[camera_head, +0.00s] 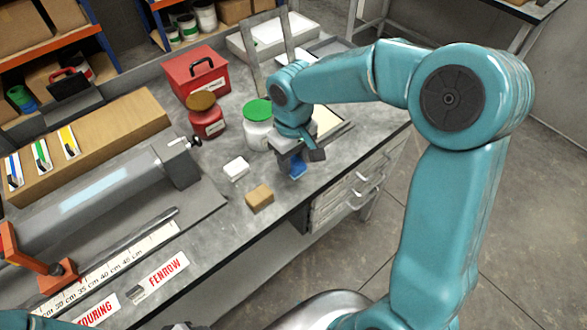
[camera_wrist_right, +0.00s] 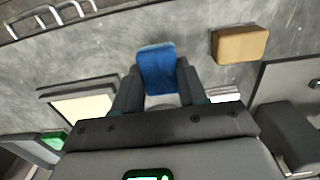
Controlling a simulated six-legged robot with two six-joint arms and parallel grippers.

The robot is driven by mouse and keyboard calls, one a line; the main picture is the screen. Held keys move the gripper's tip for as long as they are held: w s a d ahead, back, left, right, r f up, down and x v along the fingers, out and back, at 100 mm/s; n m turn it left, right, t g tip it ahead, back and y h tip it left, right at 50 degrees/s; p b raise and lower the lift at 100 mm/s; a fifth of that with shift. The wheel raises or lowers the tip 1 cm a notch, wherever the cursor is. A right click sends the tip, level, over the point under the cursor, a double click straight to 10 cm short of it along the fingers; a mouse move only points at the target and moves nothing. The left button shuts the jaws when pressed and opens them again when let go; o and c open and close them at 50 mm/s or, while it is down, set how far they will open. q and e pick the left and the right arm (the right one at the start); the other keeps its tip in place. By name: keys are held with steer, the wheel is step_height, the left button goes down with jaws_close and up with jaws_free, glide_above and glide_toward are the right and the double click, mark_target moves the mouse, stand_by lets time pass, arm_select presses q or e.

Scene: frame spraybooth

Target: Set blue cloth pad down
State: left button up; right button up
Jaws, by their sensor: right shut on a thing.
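The blue cloth pad (camera_head: 297,170) is at my right gripper (camera_head: 296,161), over the grey bench top near its front edge. In the right wrist view the blue pad (camera_wrist_right: 157,66) sits between the two dark fingers of my right gripper (camera_wrist_right: 157,82), which is shut on it. The pad sticks out past the fingertips. I cannot tell whether its lower edge touches the bench. My left gripper does not show; only a bit of teal arm is at the lower left of the head view.
A tan block (camera_head: 259,198) and a white block (camera_head: 236,168) lie left of the pad. A green-lidded white jar (camera_head: 258,133), a red jar (camera_head: 207,122) and a red toolbox (camera_head: 197,78) stand behind. Bare bench (camera_head: 330,160) lies around the pad.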

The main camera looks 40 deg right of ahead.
mark_target(294, 171)
step_height(294, 171, down, 4)
steer(key=shift+f, duration=0.1)
steer(key=shift+s, duration=0.1)
steer(key=shift+f+b, duration=0.15)
steer(key=shift+b, duration=0.15)
steer(key=o, duration=0.9)
steer(key=shift+o, duration=0.2)
step_height(294, 171, up, 13)
steer(key=shift+f+p, duration=0.15)
steer(key=shift+p, duration=0.35)
